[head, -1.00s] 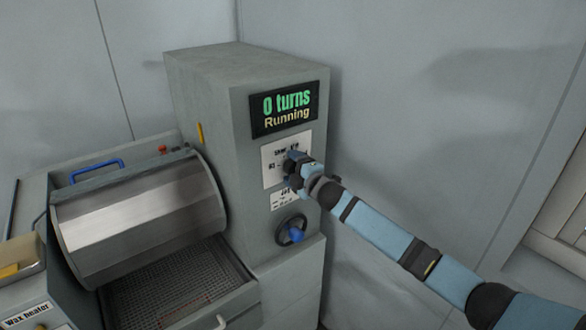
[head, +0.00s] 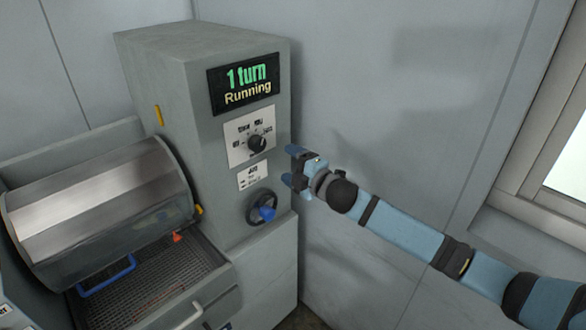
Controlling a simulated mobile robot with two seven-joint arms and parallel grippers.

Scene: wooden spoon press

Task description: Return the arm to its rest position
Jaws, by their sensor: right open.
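My right gripper (head: 292,166) is open and empty, at the right edge of the grey machine cabinet, with its two blue fingertips apart. It is to the right of the black selector knob (head: 257,144) on its white label plate and is clear of it. Above the knob, the display (head: 245,83) reads "1 turn" and "Running". Below it is a black handwheel with a blue handle (head: 266,213). My right arm comes in from the lower right. My left gripper is not in view.
A metal drum (head: 100,215) stands left of the cabinet over a mesh tray (head: 165,277). A blue handle (head: 107,277) shows at the drum's lower front. A window (head: 568,165) is at the far right. The space before the wall, right of the cabinet, is clear around my arm.

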